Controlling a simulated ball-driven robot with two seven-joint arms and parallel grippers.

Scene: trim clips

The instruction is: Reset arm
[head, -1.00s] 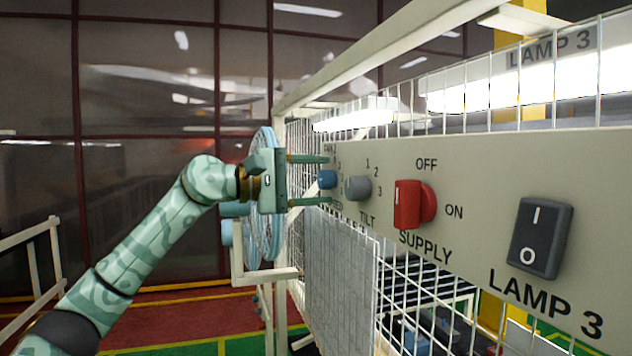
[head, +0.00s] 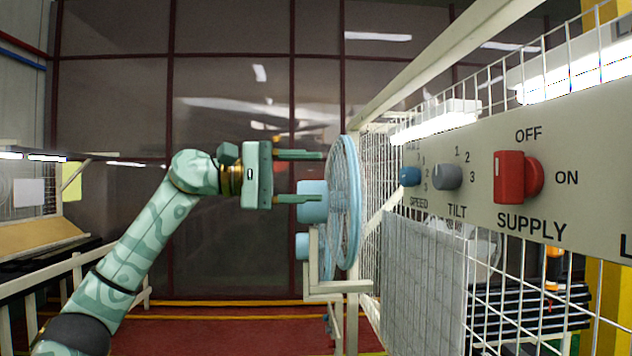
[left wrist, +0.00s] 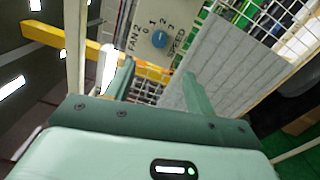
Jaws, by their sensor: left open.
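My left gripper (head: 318,177) is open and empty, its two fingers pointing right toward the control panel (head: 590,175). In the head view its tips are clearly apart from the blue SPEED knob (head: 410,176), with the light-blue fan (head: 345,205) behind and beside them. In the left wrist view the two fingers (left wrist: 157,82) are spread with nothing between them, and the blue knob (left wrist: 159,39) lies beyond them. My left arm (head: 140,255) is bent up from the lower left. My right gripper is not in view.
The panel also carries a grey TILT knob (head: 447,177) and a red SUPPLY switch (head: 516,177). A white wire-mesh fence (head: 540,300) with a grey sheet (head: 425,280) hangs below. A white railing (head: 75,265) stands at the left.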

